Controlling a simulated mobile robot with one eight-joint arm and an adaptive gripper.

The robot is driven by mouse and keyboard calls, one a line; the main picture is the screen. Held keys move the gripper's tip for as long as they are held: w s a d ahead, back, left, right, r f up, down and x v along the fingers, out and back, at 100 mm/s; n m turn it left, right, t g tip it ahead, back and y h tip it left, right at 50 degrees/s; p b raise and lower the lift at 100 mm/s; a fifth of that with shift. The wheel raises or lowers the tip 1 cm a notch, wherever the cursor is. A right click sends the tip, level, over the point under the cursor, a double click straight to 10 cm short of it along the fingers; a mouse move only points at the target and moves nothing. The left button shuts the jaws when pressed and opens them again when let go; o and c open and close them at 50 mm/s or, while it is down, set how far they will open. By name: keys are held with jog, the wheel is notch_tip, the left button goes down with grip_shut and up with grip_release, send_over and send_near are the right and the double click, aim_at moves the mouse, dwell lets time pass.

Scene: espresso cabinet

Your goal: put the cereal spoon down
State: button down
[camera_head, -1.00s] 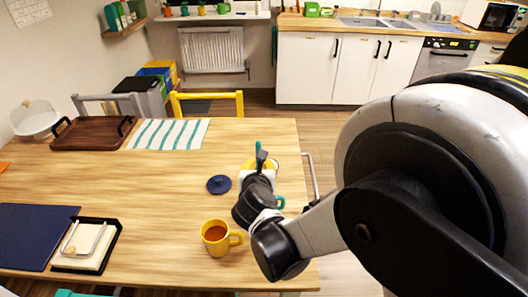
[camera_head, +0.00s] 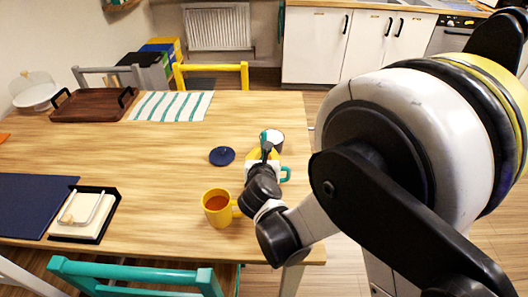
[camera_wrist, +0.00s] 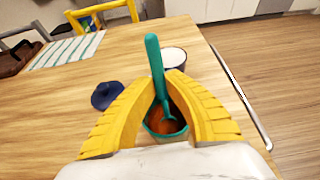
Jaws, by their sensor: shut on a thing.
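The teal cereal spoon (camera_wrist: 156,72) is between the yellow fingers of my gripper (camera_wrist: 165,84) in the wrist view, and the gripper is shut on it. Its handle points up and its bowl end is low, over or in a teal mug (camera_wrist: 153,128) with brown-orange contents. I cannot tell whether the spoon touches the mug. In the head view my gripper (camera_head: 264,156) is above the table's right side. The teal mug's handle (camera_head: 286,174) shows beside it; the rest of the mug is mostly hidden.
A white-topped cup (camera_head: 274,138) stands just behind my gripper. A navy lid (camera_head: 222,156) lies to the left, and a yellow mug (camera_head: 217,208) with orange-brown contents stands in front. The table's right edge is close. The table's middle is clear.

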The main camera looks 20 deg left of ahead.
jog(key=c, duration=1.4)
grip_release()
jog(key=shift+c, duration=0.2)
